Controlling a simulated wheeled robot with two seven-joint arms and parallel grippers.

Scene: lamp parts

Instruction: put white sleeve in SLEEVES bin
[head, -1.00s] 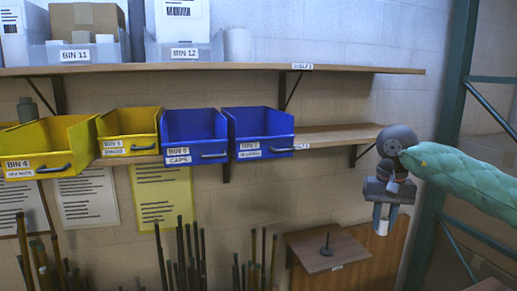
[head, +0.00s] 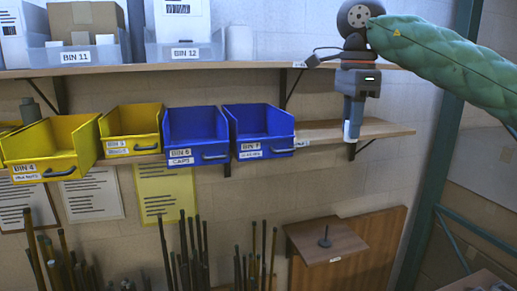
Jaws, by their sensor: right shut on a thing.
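My right gripper (head: 352,122) points down with its blue-grey fingers in front of the lower shelf's right part. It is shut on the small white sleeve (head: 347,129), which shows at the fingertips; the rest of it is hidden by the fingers. A blue bin marked BIN 7 (head: 262,142) stands on the lower shelf to the left of the gripper, apart from it; its lower label is too blurred to read surely. Its open top faces up and I see no contents. The blue CAPS bin (head: 197,146) stands left of it. My left gripper is out of view.
Yellow bins BIN 5 (head: 131,138) and BIN 4 (head: 50,158) stand further left. The upper shelf (head: 262,66) runs above with grey bins. The lower shelf (head: 376,130) is bare right of BIN 7. Dark rods (head: 188,255) stand below; a small wooden stand (head: 322,245) is at lower right.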

